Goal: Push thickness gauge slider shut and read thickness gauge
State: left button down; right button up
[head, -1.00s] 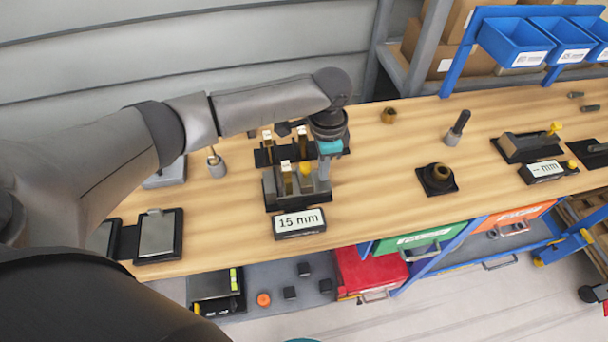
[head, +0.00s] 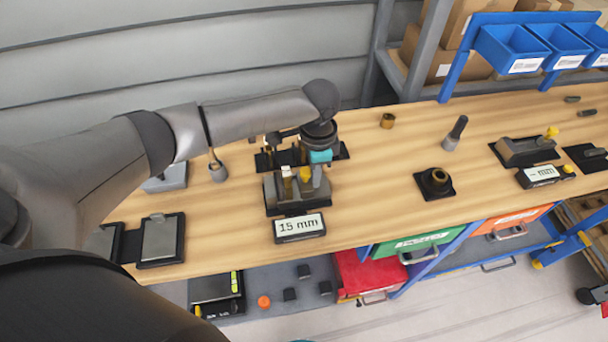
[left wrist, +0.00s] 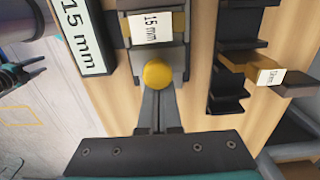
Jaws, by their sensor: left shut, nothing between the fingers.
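The thickness gauge (head: 284,208) is a dark grey fixture near the front edge of the bench. Its display (head: 300,227) reads 15 mm and also shows in the left wrist view (left wrist: 79,32). A brass block labelled 15 mm (left wrist: 152,27) sits in the gauge, beside the slider with its round yellow knob (left wrist: 158,73). My left gripper (left wrist: 158,98) is shut and empty, its fingertips right at the knob; contact is hard to tell. In the head view the left gripper (head: 318,176) is just right of the knob. A dark gripper (left wrist: 22,75), apparently my right, shows small at the left wrist view's edge.
A black rack (head: 340,151) with labelled blocks stands close behind the gauge. A second gauge (head: 526,151), its display (head: 542,175) showing dashes, is at the right. A black fixture with a dark ring (head: 436,181) stands between. Bare bench lies right of the gauge.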

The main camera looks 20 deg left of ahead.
aim_at(306, 170)
pick_arm(q)
jog(key=shift+s+a+p, duration=0.7)
jog(key=shift+a+p, duration=0.2)
jog(key=shift+a, duration=0.1)
jog(key=shift+a+f, duration=0.1)
dwell(0.3)
jog(key=r+p, duration=0.3)
jog(key=shift+w+d, duration=0.15)
jog(key=shift+d, duration=0.05)
jog(key=r+p, duration=0.2)
jog(key=d+r+p, duration=0.1)
jog(key=p, duration=0.1)
jog(key=shift+w+r, duration=0.15)
jog(key=shift+w, duration=0.1)
